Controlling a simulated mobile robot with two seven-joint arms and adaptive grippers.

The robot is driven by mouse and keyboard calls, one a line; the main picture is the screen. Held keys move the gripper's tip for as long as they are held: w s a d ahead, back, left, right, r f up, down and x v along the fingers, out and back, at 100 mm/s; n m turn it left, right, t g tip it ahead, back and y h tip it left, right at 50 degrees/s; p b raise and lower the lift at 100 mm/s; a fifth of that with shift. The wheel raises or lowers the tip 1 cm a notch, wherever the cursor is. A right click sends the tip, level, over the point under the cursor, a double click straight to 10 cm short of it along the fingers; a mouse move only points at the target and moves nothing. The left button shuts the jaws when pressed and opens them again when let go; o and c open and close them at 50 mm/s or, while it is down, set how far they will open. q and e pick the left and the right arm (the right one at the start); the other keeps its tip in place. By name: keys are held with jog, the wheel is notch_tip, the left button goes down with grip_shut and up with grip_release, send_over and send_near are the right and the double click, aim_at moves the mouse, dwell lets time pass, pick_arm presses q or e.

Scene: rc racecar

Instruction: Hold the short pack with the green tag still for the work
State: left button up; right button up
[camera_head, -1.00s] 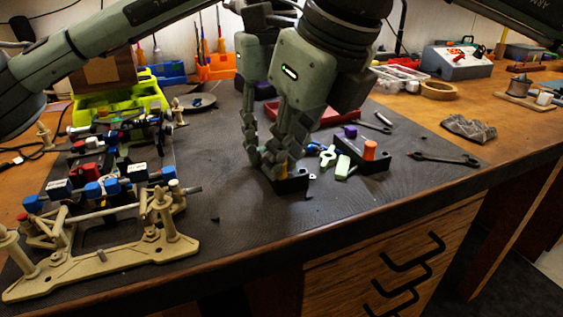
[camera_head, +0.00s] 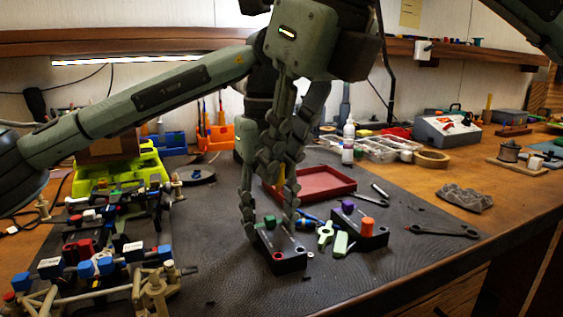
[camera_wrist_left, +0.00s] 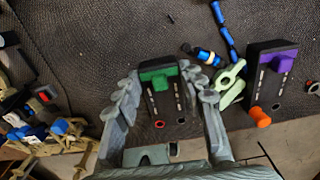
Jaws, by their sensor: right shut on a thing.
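The short black pack (camera_head: 288,259) with a green tag (camera_head: 270,221) lies on the dark mat. It also shows upright in the left wrist view (camera_wrist_left: 164,105). My left gripper (camera_head: 270,233) is down around it, one finger on each side. The fingers look slightly apart from its sides; contact is hard to tell. My right gripper (camera_head: 282,158) is above, shut on a slim yellow thing (camera_head: 282,181) that fingers partly hide. A second black pack (camera_head: 372,240) with a purple tag (camera_head: 348,207) and an orange cylinder (camera_head: 367,225) lies to the right.
A pale green clip (camera_head: 325,234), a light green piece (camera_head: 341,244) and blue parts lie between the packs. A red tray (camera_head: 318,181) is behind. The car chassis (camera_head: 95,268) stands left. A wrench (camera_head: 441,230) lies right. The front of the mat is mostly clear.

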pick_arm(q)
jog(key=o, duration=0.5)
jog(key=shift+r, duration=0.1)
notch_tip(320, 180, up, 12)
jog(key=shift+f, duration=0.1)
dwell(0.5)
